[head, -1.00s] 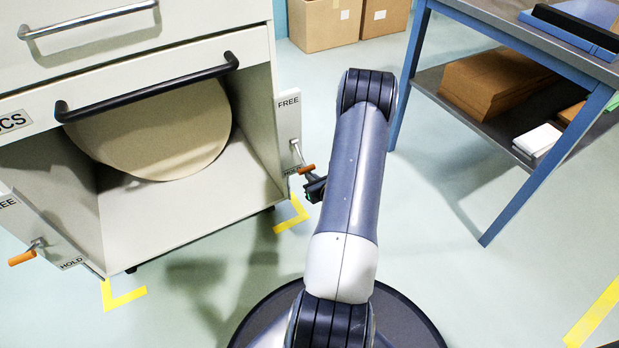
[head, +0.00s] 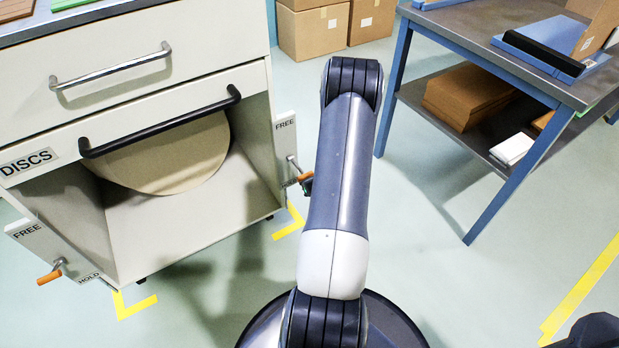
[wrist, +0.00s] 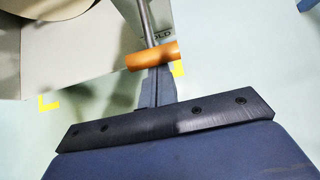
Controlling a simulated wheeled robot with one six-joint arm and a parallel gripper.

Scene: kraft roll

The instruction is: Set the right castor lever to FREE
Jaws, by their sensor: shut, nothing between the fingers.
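The right castor lever is a metal rod with an orange grip (head: 305,177) on the cabinet's right side plate (head: 286,140). It slants down toward the HOLD end, with FREE printed at the top of the plate. In the wrist view the orange grip (wrist: 152,55) lies across the tips of my gripper (wrist: 158,82), partly covering the HOLD label. My gripper's fingers are together, with nothing between them; I cannot tell whether they touch the grip. In the head view my arm hides most of my gripper.
The left castor lever (head: 49,277) also points down near HOLD. The cabinet (head: 190,215) holds a large tan disc (head: 165,160). A blue-legged bench (head: 480,195) stands at right. Yellow floor marks (head: 290,225) lie by the cabinet corners.

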